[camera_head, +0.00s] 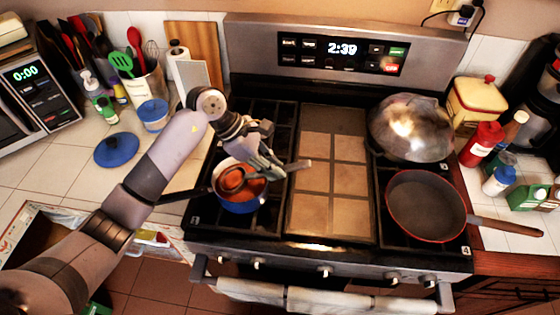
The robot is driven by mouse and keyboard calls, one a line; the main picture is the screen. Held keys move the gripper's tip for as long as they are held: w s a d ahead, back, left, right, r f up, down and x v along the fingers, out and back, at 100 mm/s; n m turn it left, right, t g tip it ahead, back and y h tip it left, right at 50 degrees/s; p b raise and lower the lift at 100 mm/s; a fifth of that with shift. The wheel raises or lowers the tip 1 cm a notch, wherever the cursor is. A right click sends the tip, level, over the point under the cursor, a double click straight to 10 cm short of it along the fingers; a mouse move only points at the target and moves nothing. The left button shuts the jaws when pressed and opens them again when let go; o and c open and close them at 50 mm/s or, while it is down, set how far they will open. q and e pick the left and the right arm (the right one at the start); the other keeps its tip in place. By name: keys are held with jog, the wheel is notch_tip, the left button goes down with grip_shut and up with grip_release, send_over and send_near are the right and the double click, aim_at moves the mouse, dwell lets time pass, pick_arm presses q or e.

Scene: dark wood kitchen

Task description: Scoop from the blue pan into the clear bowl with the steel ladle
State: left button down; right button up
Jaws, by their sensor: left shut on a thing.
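The blue pan (241,207) stands on the left front burner and holds an orange-red liquid. My left gripper (268,168) is above the pan's right side, shut on the steel ladle's handle (296,166). The ladle's bowl (233,179) is over or in the liquid inside the pan; I cannot tell how deep it is. The handle's end points right over the tiled centre of the stove. I cannot make out the clear bowl. My right gripper is not in view.
A red-rimmed skillet (426,205) stands on the right front burner, with a domed metal wok (411,127) behind it. The tiled centre (331,185) is free. A blue lid (117,149) lies on the left counter. Below it, a drawer (40,235) stands open.

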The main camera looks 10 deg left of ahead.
pick_arm(q)
notch_tip(320, 180, up, 3)
jog(key=shift+d+f+p, duration=0.1)
jog(key=shift+d+p, duration=0.05)
jog(key=shift+p, duration=0.35)
jog(key=shift+d+r+p, duration=0.2)
jog(key=shift+r+p, duration=0.85)
jog(key=shift+r, duration=1.6)
jog(key=shift+d+r+y+p, duration=0.8)
jog(key=shift+d+r, duration=0.15)
